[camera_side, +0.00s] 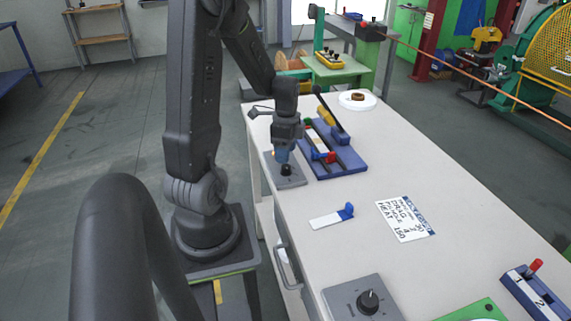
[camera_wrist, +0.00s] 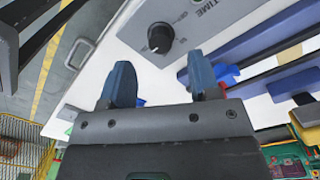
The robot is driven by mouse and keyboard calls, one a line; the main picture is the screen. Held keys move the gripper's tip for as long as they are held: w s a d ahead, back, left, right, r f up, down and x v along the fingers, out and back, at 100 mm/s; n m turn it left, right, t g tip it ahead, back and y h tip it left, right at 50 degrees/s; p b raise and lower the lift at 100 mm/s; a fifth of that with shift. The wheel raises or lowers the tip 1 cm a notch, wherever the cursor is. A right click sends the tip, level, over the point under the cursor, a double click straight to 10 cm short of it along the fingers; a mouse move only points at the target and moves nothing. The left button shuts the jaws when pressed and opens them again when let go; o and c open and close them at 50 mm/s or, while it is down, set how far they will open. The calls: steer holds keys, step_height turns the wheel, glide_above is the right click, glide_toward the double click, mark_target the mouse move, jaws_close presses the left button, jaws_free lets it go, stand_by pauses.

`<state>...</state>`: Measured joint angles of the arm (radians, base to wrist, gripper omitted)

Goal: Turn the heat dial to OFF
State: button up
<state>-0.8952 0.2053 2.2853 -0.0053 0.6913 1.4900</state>
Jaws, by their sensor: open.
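A black dial (camera_side: 286,170) sits on a grey plate (camera_side: 296,181) at the table's left edge, beside a blue fixture. In the wrist view the dial (camera_wrist: 160,38) has a white mark at its lower left, and its plate reads TIME. Another black dial (camera_side: 368,300) stands on a grey plate (camera_side: 344,294) at the front; its lettering is unreadable. No HEAT label is legible on either plate. My gripper (camera_side: 283,157) is low over the far dial, pointing down. In the wrist view my gripper (camera_wrist: 163,78) is open and empty, its blue fingers apart.
A blue fixture (camera_side: 349,167) with a raised black lever stands right of the far dial. A blue-ended white strip (camera_side: 326,221) and a written card (camera_side: 405,219) lie mid-table. A blue block with a red lever (camera_side: 536,266) is front right. Bare tabletop lies between them.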

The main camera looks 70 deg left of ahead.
mark_target(286, 166)
step_height(286, 166, down, 5)
steer(key=shift+r, duration=0.1)
stand_by(0.3)
steer(key=c, duration=0.9)
